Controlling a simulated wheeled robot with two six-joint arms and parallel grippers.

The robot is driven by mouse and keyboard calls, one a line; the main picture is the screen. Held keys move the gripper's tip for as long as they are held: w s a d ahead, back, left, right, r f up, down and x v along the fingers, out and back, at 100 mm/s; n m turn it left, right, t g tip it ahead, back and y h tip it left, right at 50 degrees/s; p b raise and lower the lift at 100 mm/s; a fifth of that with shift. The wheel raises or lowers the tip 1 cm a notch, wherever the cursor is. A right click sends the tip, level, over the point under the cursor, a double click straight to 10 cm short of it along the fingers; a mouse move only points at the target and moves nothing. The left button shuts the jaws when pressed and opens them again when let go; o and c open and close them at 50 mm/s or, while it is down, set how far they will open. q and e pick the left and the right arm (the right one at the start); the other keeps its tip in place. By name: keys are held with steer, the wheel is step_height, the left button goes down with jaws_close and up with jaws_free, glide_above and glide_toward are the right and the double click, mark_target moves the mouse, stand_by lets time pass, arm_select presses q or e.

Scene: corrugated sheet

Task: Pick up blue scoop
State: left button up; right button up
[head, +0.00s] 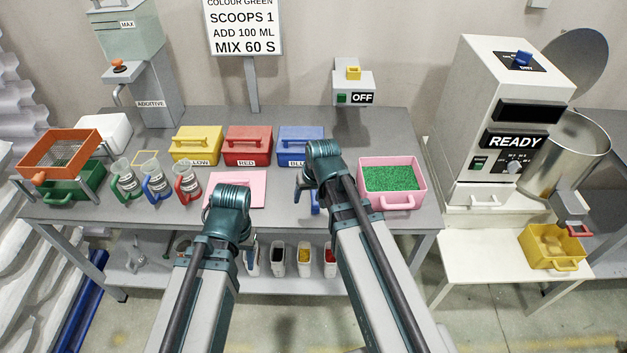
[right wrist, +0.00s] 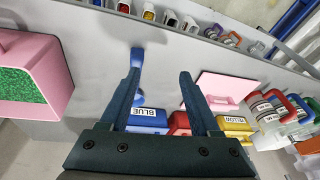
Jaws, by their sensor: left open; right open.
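The blue scoop (head: 315,204) lies on the grey table in front of the blue box, partly hidden by my right wrist in the head view. Its blue end (right wrist: 137,60) shows in the right wrist view, at the tip of the left-hand finger. My right gripper (right wrist: 161,78) is open, with nothing between its fingers; it hangs over the table by the scoop. I cannot tell whether the finger touches the scoop. My left gripper (head: 231,196) is open over the front of the pink tray (head: 250,180), its fingers mostly hidden behind the wrist.
Yellow (head: 196,146), red (head: 247,146) and blue (head: 300,147) lidded boxes stand behind. A pink bin (head: 391,184) of green granules is right of my right gripper. Several labelled jugs (head: 155,183) stand left. A lower shelf holds small containers. A READY machine (head: 508,125) stands far right.

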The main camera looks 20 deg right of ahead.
steer(key=w+d+r+m+t, duration=0.2)
steer(key=w+d+r, duration=0.1)
steer(key=w+d, duration=0.25)
arm_select(q)
step_height(320, 180, down, 6)
steer(key=b, duration=0.7)
steer(key=shift+f, duration=0.2)
arm_select(e)
steer(key=x, duration=0.5)
steer(key=s+x, duration=0.1)
steer(key=x, duration=0.2)
steer(key=shift+w+f, duration=0.2)
steer(key=shift+f, duration=0.35)
arm_select(q)
steer(key=shift+f, duration=0.15)
arm_select(e)
steer(key=shift+f, duration=0.1)
steer(key=b+x, duration=0.5)
steer(key=shift+w+d+f, duration=0.1)
steer(key=shift+w+d, duration=0.05)
steer(key=shift+d, duration=0.1)
arm_select(q)
step_height(320, 180, down, 4)
steer(key=shift+f, duration=0.15)
steer(key=shift+f, duration=0.25)
arm_select(e)
steer(key=shift+f, duration=0.15)
jaws_close()
